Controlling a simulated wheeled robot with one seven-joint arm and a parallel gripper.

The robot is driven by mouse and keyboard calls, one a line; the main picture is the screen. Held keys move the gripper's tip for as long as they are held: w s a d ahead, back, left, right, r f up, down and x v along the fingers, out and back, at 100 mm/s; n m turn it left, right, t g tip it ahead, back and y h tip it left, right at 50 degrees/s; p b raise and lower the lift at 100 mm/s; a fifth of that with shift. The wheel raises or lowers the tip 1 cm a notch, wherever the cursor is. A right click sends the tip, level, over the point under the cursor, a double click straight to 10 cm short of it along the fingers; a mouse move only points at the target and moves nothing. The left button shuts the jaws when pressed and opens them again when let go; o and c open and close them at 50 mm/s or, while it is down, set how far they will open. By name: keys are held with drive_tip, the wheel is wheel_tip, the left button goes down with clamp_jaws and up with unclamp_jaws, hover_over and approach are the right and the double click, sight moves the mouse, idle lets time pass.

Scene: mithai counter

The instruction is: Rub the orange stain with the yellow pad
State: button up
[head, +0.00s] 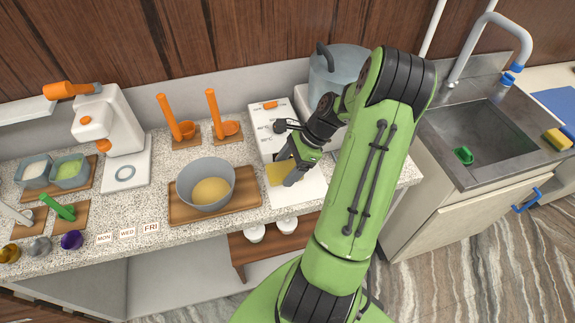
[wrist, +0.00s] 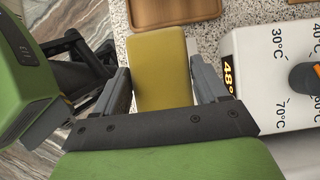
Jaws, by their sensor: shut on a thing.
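The yellow pad (head: 276,174) is held between the fingers of my gripper (head: 289,176), above or at the front of the counter, just right of the wooden board with the bowl. In the wrist view the pad (wrist: 160,62) fills the space between the two grey fingers of my gripper (wrist: 162,75). I cannot tell whether the pad touches the surface under it. I make out no orange stain in either view. The counter under the pad and behind my arm is hidden.
A grey bowl (head: 206,171) with yellow contents stands on a wooden board (head: 247,188). A white surface (head: 306,187) lies beside the gripper. A steel pot (head: 338,68) stands behind my arm.

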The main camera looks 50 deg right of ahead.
drive_tip(key=shift+r+p, duration=0.85)
drive_tip(key=shift+r, duration=0.2)
